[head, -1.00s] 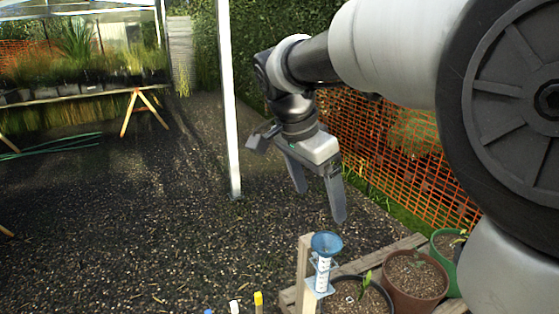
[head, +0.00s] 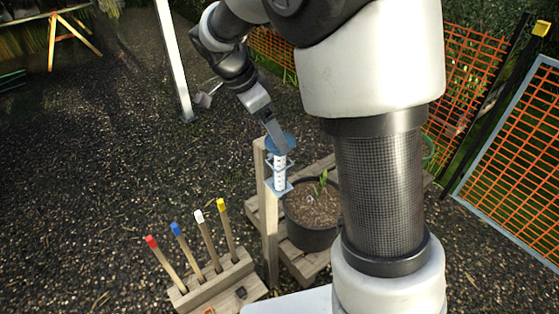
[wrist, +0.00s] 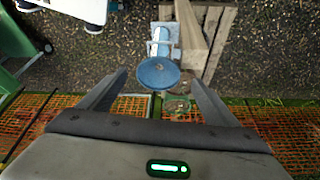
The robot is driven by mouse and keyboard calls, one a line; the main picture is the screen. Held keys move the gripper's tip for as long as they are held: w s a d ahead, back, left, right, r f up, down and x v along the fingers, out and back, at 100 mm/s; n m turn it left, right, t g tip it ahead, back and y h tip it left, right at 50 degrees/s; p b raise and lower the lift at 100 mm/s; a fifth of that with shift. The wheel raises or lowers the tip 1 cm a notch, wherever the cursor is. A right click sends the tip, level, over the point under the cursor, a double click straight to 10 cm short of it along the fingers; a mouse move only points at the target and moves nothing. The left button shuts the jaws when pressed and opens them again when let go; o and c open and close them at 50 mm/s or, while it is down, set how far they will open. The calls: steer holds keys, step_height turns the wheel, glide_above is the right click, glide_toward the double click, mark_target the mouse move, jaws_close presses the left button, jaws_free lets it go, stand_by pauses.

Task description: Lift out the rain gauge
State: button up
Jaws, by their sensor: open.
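The rain gauge (head: 280,178) has a blue funnel top and a clear tube with white scale markings. It stands upright in a blue-grey bracket (head: 277,190) on a wooden post (head: 269,225). In the wrist view its blue funnel (wrist: 158,73) shows as a disc between my fingers, with gaps on both sides. My gripper (head: 275,138) is open and empty, close to the funnel in the head view; it also shows in the wrist view (wrist: 158,78). One finger covers part of the funnel in the head view. I cannot tell the exact height between fingertips and funnel.
A black pot (head: 312,215) with a seedling stands on a wooden pallet right beside the post. A wooden block (head: 215,285) holds stakes with red, blue, white and yellow tips. Orange mesh fencing (head: 515,150) is at the right. Open gravel lies to the left.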

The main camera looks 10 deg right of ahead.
glide_above(280, 166)
steer(key=w, duration=0.2)
steer(key=shift+f, duration=2.45)
steer(key=c, duration=1.6)
steer(key=shift+r, duration=0.1)
